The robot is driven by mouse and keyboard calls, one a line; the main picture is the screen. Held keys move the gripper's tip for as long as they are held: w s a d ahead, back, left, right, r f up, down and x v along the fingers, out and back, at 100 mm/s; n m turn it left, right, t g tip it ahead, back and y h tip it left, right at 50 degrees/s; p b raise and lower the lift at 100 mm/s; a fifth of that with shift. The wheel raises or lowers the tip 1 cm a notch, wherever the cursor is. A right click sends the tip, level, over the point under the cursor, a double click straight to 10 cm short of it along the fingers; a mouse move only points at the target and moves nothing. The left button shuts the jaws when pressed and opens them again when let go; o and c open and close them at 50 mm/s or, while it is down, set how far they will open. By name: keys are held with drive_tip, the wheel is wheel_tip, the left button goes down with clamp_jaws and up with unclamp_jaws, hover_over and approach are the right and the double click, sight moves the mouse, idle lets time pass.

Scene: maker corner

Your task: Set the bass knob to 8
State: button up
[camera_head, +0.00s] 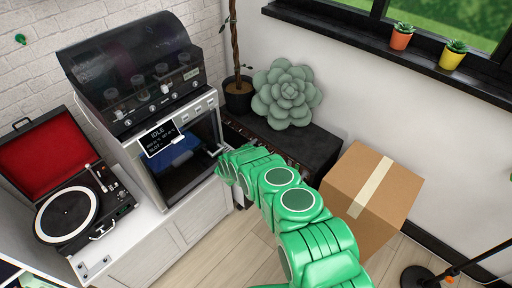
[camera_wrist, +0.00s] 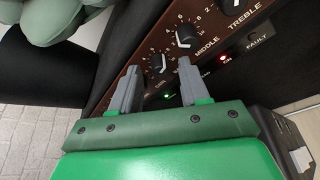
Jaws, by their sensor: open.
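The black amplifier (camera_head: 312,146) stands in the corner in the head view, its knob panel mostly behind my arm. In the wrist view its brown panel (camera_wrist: 205,50) shows a row of black knobs with white scale numbers. The middle knob (camera_wrist: 186,38) and part of the treble knob (camera_wrist: 230,4) carry readable labels.
A large green succulent (camera_head: 286,94) sits on the amplifier. A cardboard box (camera_head: 371,195) stands right of my arm. A white cabinet (camera_head: 150,245) at left carries a machine with a dark hood (camera_head: 130,65) and a record player (camera_head: 68,214). A red fault light (camera_wrist: 222,58) glows on the panel.

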clamp_jaws()
drive_tip(key=shift+d, duration=0.15)
drive_tip(key=shift+m+t, duration=0.3)
drive_tip(key=shift+m, duration=0.3)
unclamp_jaws()
drive_tip(key=shift+s, duration=0.1)
